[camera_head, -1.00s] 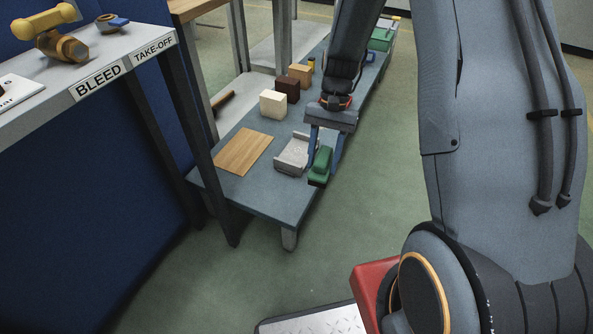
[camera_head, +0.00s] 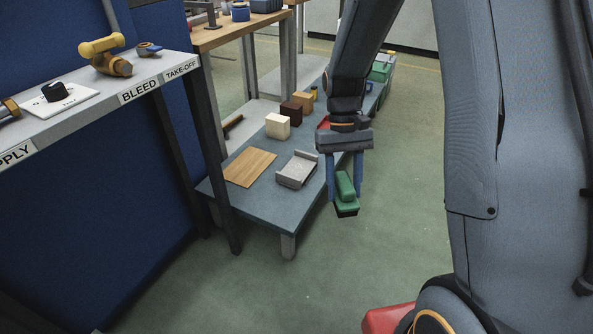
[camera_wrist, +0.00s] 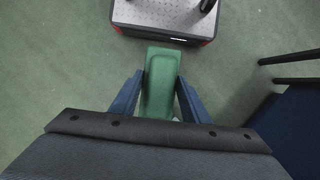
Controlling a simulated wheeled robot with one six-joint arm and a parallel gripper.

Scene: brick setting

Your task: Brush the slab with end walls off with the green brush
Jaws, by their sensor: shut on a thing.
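The slab with end walls (camera_head: 296,171) is a light grey piece lying on the low blue-grey table, near its front right edge. The green brush (camera_head: 345,190) has a green body with a dark underside. My gripper (camera_head: 345,186) is shut on the brush and holds it in the air to the right of the slab, apart from it and seemingly past the table's edge. In the wrist view the brush (camera_wrist: 160,84) sits between the two blue fingers, with green floor below. The slab is not in the wrist view. Its top looks speckled, but I cannot tell how much dirt is on it.
The low table (camera_head: 262,207) also bears a wooden board (camera_head: 250,167), a cream block (camera_head: 277,126), a dark brown block (camera_head: 291,111) and a tan block (camera_head: 303,102). A shelf labelled BLEED (camera_head: 139,91) stands at left.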

